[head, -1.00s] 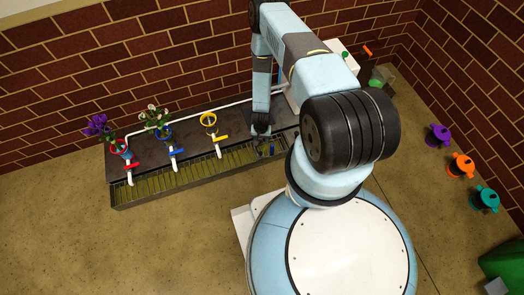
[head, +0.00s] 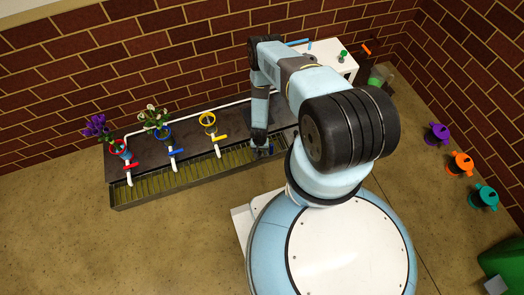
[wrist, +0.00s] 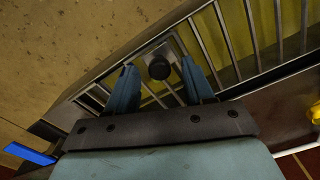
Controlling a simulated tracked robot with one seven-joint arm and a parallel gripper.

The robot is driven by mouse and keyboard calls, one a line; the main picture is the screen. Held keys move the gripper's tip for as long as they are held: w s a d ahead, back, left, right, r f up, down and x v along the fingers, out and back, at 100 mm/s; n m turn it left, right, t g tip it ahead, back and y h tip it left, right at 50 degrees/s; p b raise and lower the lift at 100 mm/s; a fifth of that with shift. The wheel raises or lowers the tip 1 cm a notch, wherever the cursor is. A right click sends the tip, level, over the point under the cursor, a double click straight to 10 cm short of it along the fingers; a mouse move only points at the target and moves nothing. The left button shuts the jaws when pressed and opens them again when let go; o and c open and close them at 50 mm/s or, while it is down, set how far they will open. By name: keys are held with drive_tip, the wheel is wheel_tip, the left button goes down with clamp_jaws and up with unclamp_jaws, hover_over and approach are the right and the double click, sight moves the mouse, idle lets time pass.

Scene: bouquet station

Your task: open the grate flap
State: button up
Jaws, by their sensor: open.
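The grate (head: 190,177) runs along the front of the dark bench, with metal bars over a yellowish trough. A black round knob (wrist: 159,68) stands on a framed section at the grate's end, which looks like the flap; this section lies flat with the grate. My gripper (wrist: 160,82) is open, with one blue finger on each side of the knob. Whether the fingers touch it I cannot tell. In the head view my gripper (head: 263,152) is small at the grate's right end, and the knob is hidden.
A white cabinet (head: 335,62) stands at the back right. Purple, orange and teal cans (head: 461,164) stand on the floor right. The floor in front is clear.

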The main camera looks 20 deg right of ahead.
drive_tip(key=shift+f, duration=0.35)
clamp_jaws()
idle(0.3)
